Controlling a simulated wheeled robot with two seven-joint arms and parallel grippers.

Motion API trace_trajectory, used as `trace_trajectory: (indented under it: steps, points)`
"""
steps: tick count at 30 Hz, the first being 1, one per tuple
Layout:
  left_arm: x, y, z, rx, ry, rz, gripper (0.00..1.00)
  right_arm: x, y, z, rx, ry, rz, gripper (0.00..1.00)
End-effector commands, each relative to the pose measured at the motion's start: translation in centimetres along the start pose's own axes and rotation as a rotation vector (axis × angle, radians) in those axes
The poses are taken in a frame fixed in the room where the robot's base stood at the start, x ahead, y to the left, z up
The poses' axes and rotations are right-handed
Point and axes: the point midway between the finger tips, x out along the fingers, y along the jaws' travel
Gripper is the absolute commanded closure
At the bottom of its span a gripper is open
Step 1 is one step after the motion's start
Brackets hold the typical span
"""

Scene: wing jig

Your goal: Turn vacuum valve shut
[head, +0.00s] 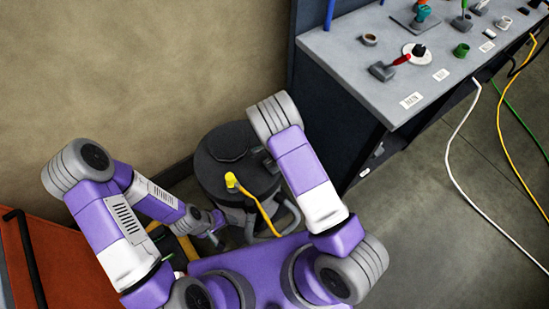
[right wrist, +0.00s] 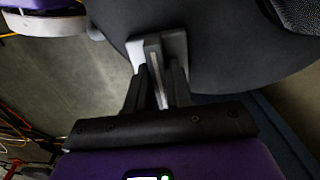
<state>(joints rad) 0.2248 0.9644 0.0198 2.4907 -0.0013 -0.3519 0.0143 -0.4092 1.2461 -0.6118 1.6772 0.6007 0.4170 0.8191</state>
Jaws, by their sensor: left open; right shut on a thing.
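A round black vacuum canister (head: 212,172) stands on the floor by the wall, with a yellow fitting (head: 231,180) and yellow hose on its front. My right gripper (head: 264,161) is at the right side of its top. In the right wrist view the right gripper (right wrist: 158,62) is shut on a small pale grey piece (right wrist: 174,46) at the edge of the dark round body. The fingers cover much of this piece, and I cannot tell for certain that it is the valve. My left gripper (head: 214,230) is open, low beside the canister's left front, and partly hidden.
White (head: 452,140), yellow and green cables run over the floor at right. An orange cabinet (head: 65,265) stands at lower left.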

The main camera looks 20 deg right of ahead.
Motion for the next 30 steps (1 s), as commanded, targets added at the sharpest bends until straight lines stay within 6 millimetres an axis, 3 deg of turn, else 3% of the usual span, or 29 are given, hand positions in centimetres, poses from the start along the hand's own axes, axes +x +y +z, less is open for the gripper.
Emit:
trace_trajectory:
  steps: [16, 17, 20, 30]
  points:
    - [-0.02, 0.01, 0.0, 0.0, 0.0, 0.0, 0.33, -0.05, -0.06, -0.02, 0.025, 0.0, -0.002, 1.0]
    - [-0.02, 0.01, 0.0, 0.0, 0.0, 0.0, 0.33, -0.05, -0.06, -0.02, 0.025, 0.0, -0.002, 0.75]
    - [-0.02, 0.01, 0.0, 0.0, 0.0, 0.0, 0.33, -0.04, -0.06, -0.02, 0.024, 0.0, -0.002, 0.59]
    - [-0.11, 0.04, 0.0, 0.0, 0.0, 0.0, 0.33, -0.43, -0.06, -0.01, 0.022, 0.001, -0.002, 0.58]
